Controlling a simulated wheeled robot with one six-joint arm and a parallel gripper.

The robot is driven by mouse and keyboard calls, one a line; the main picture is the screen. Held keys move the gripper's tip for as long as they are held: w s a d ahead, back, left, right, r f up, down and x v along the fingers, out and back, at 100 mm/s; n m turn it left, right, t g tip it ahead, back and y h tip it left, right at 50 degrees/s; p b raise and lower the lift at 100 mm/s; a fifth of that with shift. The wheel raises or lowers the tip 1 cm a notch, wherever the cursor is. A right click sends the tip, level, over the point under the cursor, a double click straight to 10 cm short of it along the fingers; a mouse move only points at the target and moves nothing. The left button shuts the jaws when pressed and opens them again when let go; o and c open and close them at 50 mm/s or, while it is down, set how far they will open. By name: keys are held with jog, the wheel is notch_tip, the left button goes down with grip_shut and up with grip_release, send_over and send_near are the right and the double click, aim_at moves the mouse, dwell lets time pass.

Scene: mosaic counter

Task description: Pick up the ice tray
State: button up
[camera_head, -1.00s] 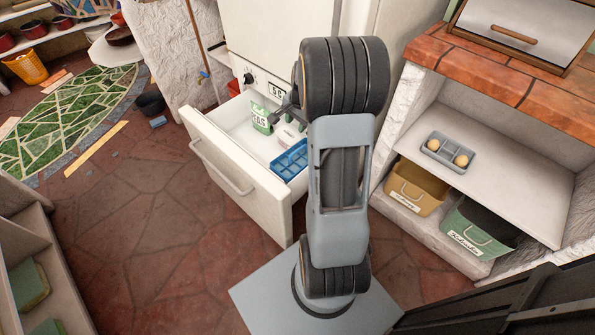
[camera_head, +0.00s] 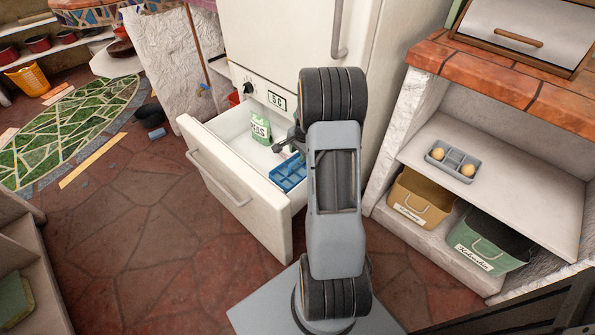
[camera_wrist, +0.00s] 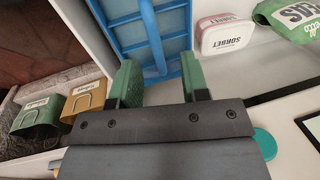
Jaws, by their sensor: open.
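The blue ice tray (camera_head: 287,178) lies in the open white drawer, at its right front. It fills the upper middle of the wrist view (camera_wrist: 150,22), where its compartments show. In the wrist view, my gripper (camera_wrist: 158,80) is open, with two green-tipped fingers apart. The end of the tray shows between and beyond the fingers. The right finger overlaps the tray's right rim in the picture; I cannot tell whether it touches.
In the drawer (camera_head: 222,178) are a green-and-white bag (camera_head: 260,128) and a pink-lidded sorbet tub (camera_wrist: 225,33). A grey tray with round items (camera_head: 452,159) sits on the right shelf, above a tan bin (camera_head: 420,199) and a green bin (camera_head: 487,242).

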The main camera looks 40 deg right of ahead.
aim_at(298, 159)
jog(key=f, duration=0.1)
jog(key=f+b, duration=0.1)
jog(key=f, duration=0.2)
jog(key=shift+w+a+f+b, duration=0.1)
jog(key=shift+w+f+b, duration=0.15)
jog(key=shift+b, duration=0.05)
grip_shut()
jog(key=shift+r, duration=0.1)
